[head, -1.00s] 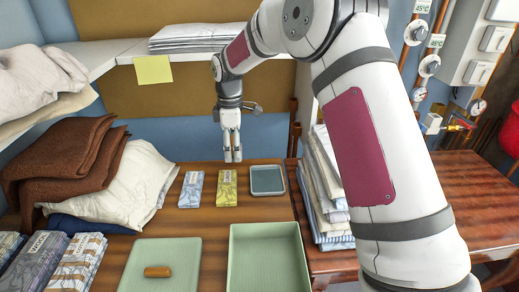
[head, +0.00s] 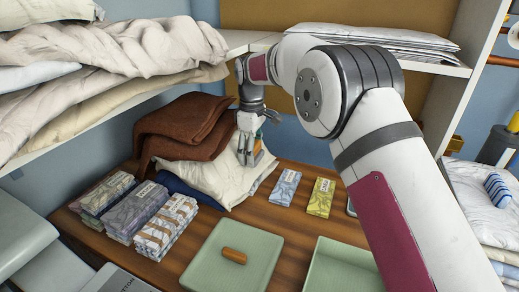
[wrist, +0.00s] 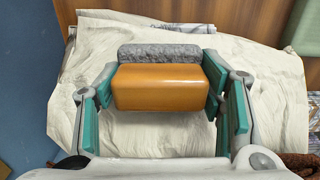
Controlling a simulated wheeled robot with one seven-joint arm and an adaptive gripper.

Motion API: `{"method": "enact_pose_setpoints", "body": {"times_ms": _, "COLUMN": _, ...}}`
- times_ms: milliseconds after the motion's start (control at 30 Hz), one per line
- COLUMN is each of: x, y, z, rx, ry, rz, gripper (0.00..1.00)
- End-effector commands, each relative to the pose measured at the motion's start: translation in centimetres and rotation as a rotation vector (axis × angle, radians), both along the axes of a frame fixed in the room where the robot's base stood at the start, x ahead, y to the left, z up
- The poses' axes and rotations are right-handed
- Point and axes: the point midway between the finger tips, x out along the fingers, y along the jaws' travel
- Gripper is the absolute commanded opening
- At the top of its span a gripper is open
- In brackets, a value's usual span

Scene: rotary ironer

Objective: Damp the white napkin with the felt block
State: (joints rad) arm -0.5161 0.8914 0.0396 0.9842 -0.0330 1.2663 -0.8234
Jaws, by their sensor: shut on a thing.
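My gripper (head: 250,150) is shut on the felt block, which has an orange-brown handle (wrist: 160,87) and a grey felt strip (wrist: 160,53). In the wrist view the teal finger pads stand on either side of the handle. The handle is partly visible in the head view (head: 257,146). The gripper points down over the white napkin (head: 213,178), a crumpled off-white cloth beside the brown cloths. The napkin also spreads beneath the block in the wrist view (wrist: 270,90). I cannot tell whether the felt touches it.
Folded brown cloths (head: 180,125) lie left of the napkin, with a blue cloth (head: 185,187) under it. Patterned packets (head: 166,226) stand in front. A green tray (head: 215,275) holds a brown roll (head: 234,256). A loaded shelf (head: 150,90) overhangs the left side.

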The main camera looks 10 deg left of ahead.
Motion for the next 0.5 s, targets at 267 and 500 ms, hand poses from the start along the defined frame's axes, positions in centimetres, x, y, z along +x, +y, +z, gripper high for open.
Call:
{"method": "enact_pose_setpoints", "body": {"times_ms": 267, "x": 0.0, "y": 0.0, "z": -3.0, "rx": -0.001, "ry": 0.002, "rz": 0.0, "gripper": 0.4}}
{"method": "enact_pose_setpoints", "body": {"times_ms": 500, "x": 0.0, "y": -0.1, "z": -4.6, "rx": 0.0, "ry": 0.001, "rz": 0.0, "gripper": 0.4}}
